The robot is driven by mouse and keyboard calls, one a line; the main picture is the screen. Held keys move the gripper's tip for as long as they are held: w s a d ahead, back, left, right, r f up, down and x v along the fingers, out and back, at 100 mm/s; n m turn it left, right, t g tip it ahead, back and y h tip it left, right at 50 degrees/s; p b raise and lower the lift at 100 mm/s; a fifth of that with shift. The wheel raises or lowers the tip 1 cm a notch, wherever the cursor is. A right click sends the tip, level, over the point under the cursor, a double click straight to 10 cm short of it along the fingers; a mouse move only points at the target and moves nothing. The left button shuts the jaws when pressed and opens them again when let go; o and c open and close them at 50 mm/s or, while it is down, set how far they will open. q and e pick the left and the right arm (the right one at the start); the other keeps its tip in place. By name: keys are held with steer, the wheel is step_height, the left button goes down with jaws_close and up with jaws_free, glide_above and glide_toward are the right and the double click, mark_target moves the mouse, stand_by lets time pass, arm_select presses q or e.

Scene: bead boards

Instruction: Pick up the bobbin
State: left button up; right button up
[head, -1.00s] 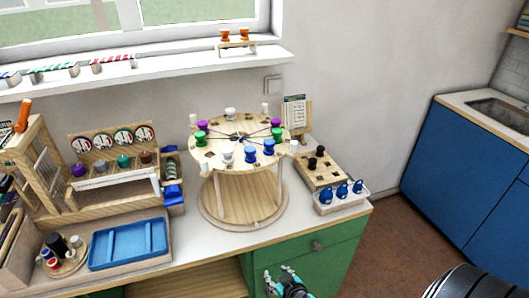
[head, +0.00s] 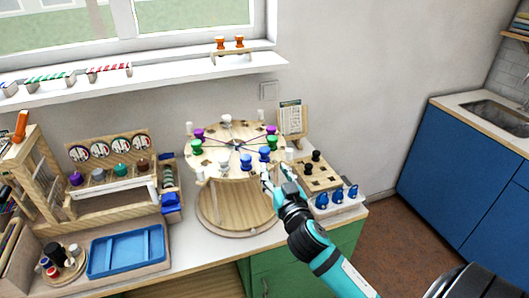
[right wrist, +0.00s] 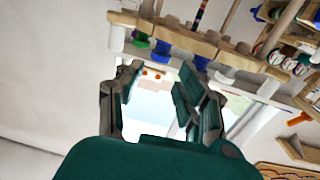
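Several bobbins stand around the rim of a round wooden board (head: 215,155) on a raised stand. Two are blue, a front blue bobbin (head: 246,162) and another blue bobbin (head: 264,154); a green bobbin (head: 272,142), a purple bobbin (head: 271,130) and a white bobbin (head: 223,168) are near them. My right gripper (head: 275,175) is open and empty, just in front of the board's right front rim, near the blue bobbins. The right wrist view shows its spread fingers (right wrist: 159,70), with a blue bobbin (right wrist: 161,50) and a green bobbin (right wrist: 141,38) beyond them. My left gripper is out of view.
A wooden block with black bobbins (head: 308,167) and a white tray of blue pieces (head: 337,197) stand right of the board. A blue tray (head: 127,250) lies at left. A window shelf (head: 160,85) with orange bobbins (head: 239,41) runs behind.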

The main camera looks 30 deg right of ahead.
mark_target(266, 155)
steer(key=x, duration=0.3)
steer(key=shift+p, duration=0.3)
steer(key=p+x, duration=0.2)
steer(key=x, duration=0.2)
steer(key=shift+w, duration=0.35)
steer(key=shift+w+d+f, duration=0.1)
steer(key=shift+w+d, duration=0.05)
steer(key=shift+w, duration=0.2)
steer(key=shift+s, duration=0.1)
steer(key=shift+c, duration=0.2)
jaws_close()
